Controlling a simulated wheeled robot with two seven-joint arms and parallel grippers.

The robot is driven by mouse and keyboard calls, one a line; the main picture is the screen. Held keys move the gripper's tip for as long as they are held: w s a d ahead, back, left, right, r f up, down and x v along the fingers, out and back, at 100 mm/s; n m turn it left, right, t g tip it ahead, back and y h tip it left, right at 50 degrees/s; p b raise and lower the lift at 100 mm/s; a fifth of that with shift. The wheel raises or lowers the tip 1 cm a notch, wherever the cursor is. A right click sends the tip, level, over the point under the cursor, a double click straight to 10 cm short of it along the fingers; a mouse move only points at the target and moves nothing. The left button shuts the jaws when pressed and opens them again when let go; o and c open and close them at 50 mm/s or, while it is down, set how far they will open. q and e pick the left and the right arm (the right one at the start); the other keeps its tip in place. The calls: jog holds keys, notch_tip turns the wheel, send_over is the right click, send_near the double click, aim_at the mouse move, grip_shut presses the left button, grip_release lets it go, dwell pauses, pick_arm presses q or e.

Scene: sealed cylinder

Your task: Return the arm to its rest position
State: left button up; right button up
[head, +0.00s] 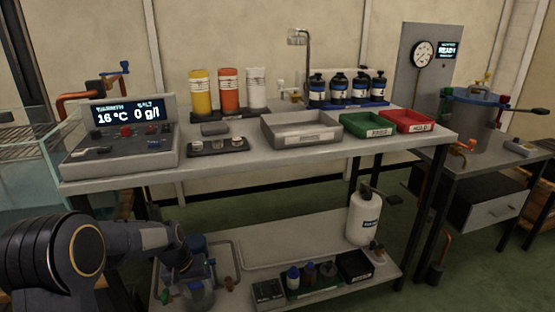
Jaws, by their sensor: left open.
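My left arm (75,250) comes in from the lower left, dark with a yellow ring on its joint. It reaches right, in front of the left end of the bench. My left gripper (184,262) is small and dark at the arm's end, in front of the blue and grey fittings on the lower shelf. Its fingers are hard to make out against them, and no held object shows. I cannot tell whether it touches the fittings. My right gripper is not in view.
The bench (240,165) carries a control box (120,135) reading 16 °C, yellow, orange and white cylinders, dark bottles, a grey tray (300,130), a green tray (368,128) and a red tray (408,121). The lower shelf (290,235) holds a white jug (364,218). A lidded vessel (470,112) stands right.

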pick_arm(q)
jog(key=s+a+r+t+h, duration=0.1)
jog(key=s+r+t+h, duration=0.1)
jog(key=s+r, duration=1.35)
jog(key=s+d+t, duration=0.2)
jog(key=s+t, duration=0.1)
jog(key=s, duration=1.1)
notch_tip(320, 180, up, 32)
jog(key=p, duration=3.3)
jog(key=shift+s+r+g, duration=0.15)
jog(key=shift+g, duration=0.15)
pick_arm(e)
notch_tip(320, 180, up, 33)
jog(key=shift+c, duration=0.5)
